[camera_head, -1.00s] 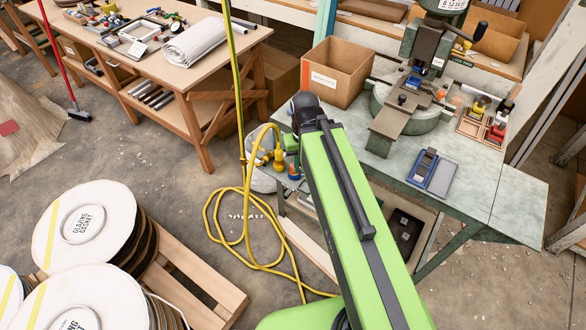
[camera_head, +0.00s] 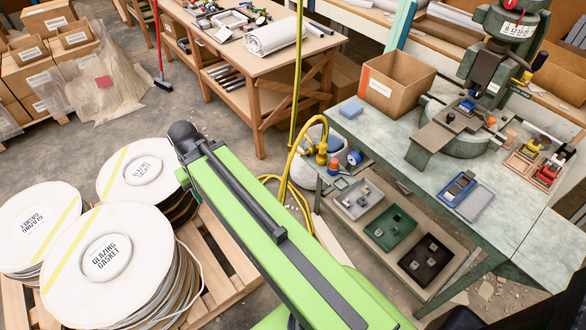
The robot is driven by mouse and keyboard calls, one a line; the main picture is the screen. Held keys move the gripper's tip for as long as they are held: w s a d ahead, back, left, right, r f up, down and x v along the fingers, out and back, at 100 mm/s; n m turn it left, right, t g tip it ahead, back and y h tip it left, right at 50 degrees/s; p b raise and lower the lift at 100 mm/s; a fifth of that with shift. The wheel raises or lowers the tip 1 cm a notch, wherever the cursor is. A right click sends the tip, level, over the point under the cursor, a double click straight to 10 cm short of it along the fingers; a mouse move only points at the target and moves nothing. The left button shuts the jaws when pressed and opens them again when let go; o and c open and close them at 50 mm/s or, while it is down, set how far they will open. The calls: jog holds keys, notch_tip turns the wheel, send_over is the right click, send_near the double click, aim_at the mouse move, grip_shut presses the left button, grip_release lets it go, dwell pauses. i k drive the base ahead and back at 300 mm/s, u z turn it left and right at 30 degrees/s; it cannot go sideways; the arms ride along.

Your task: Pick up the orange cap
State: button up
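A small orange piece (camera_head: 491,121) shows on the press at the right of the workbench. Another small orange piece (camera_head: 333,164) shows beside the yellow hose fitting at the bench's left end. Both are too small to tell which is the orange cap. My green arm crosses the lower middle of the view, with its dark far end near the round stacks. My gripper's fingers do not show. The arm is well to the left of the press and apart from the bench top.
The green workbench (camera_head: 415,178) carries the press (camera_head: 478,70), a cardboard box (camera_head: 396,82) and a blue tray (camera_head: 466,196). Several bins sit on its lower shelf. A yellow hose (camera_head: 296,160) hangs left of it. Gasket stacks (camera_head: 108,257) stand on a pallet at lower left.

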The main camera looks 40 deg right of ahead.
aim_at(335, 162)
jog(key=u, duration=1.1)
jog(key=k, duration=1.75)
jog(key=z, duration=0.6)
jog(key=i, duration=1.65)
jog(key=u, duration=0.1)
